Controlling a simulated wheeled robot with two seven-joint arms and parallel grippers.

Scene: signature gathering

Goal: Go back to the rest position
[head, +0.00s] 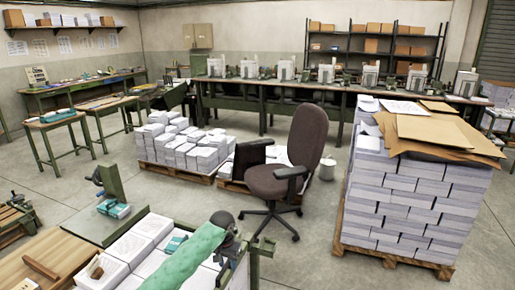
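My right gripper is not in view.
A tall paper pallet (405,205) is at the right, low paper stacks (183,150) at middle left. Grey floor (318,218) is clear between chair and tall pallet.

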